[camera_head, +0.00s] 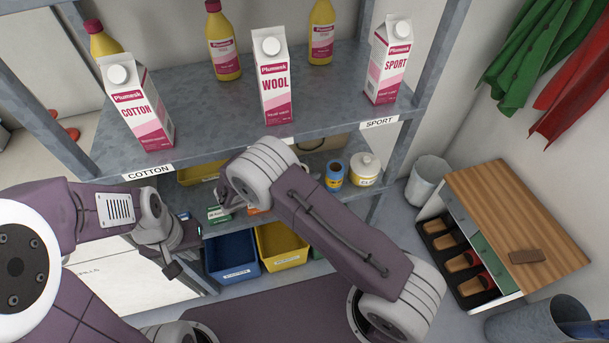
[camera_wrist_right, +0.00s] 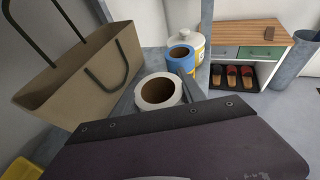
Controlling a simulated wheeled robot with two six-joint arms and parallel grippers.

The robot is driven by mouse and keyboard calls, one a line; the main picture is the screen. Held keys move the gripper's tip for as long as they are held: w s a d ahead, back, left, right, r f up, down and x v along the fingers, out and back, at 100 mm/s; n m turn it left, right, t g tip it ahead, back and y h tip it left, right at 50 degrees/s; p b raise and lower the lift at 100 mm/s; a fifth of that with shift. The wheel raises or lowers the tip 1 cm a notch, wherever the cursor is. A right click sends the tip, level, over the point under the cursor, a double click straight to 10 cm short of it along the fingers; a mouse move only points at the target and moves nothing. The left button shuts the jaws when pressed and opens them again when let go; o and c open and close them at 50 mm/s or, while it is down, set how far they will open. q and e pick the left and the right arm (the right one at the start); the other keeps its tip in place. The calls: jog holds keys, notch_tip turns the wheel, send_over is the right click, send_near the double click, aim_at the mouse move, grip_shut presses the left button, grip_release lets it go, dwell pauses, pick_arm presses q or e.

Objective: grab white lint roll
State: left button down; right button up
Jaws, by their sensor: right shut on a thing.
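The white lint roll (camera_wrist_right: 143,93) shows in the right wrist view just beyond my right gripper's body, its open brown core facing the camera. A dark finger lies along its right side. My right gripper (camera_head: 226,194) is at the lower shelf in the head view and is shut on the roll. The arm and gripper mostly hide the roll there, and I cannot tell whether it touches the shelf. My left gripper (camera_head: 172,262) hangs low at the left, in front of the white appliance; its jaw opening is unclear.
A blue roll (camera_head: 335,178) and a white lidded canister (camera_head: 364,172) stand right of my right gripper. A paper bag (camera_wrist_right: 85,82) stands at the left. Blue (camera_head: 232,254) and yellow (camera_head: 281,246) bins sit below. The upper shelf (camera_head: 205,108) holds cartons and bottles.

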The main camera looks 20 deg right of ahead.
jog(key=s+a+r+p, duration=0.2)
jog(key=s+r, duration=0.6)
jog(key=s, duration=0.3)
jog(key=shift+s, duration=0.3)
